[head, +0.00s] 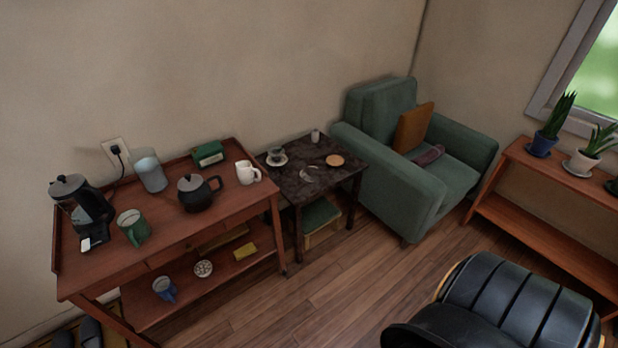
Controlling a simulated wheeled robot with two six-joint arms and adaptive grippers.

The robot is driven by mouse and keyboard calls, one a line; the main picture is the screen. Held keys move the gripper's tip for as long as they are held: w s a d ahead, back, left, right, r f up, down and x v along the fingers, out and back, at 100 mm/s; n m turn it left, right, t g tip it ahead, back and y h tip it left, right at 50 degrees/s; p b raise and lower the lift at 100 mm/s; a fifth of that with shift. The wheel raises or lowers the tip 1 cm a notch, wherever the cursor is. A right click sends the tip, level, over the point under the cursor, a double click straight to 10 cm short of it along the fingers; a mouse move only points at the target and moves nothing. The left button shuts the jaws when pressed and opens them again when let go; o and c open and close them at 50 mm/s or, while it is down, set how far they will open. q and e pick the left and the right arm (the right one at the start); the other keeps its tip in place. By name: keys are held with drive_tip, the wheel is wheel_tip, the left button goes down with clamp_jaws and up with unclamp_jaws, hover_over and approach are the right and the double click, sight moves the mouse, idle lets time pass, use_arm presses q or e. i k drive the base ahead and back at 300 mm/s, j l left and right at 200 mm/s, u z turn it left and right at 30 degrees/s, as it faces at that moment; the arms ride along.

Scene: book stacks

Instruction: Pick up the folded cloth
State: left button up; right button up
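I cannot tell for sure which thing is the folded cloth. A small flat yellow piece (245,251) lies on the lower shelf of the wooden cart at the left, near its right end; it may be a folded cloth or a sponge. A soft mauve-brown bundle (429,155) lies on the seat of the green armchair (440,185), beside an orange cushion (413,128). Neither of my grippers shows in the head view.
The wooden cart (190,233) holds a coffee maker (84,205), a black teapot (196,194), mugs and a glass jar (151,174). A dark side table (308,185) stands beside it. A black padded chair (515,310) fills the lower right. Wooden floor (335,290) lies clear between.

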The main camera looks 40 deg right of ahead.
sight(248, 248)
drive_tip(key=i+l+u, duration=0.1)
drive_tip(key=i+u, duration=0.15)
drive_tip(key=i, duration=0.25)
drive_tip(key=i+l+u, duration=0.2)
drive_tip(key=i, duration=0.3)
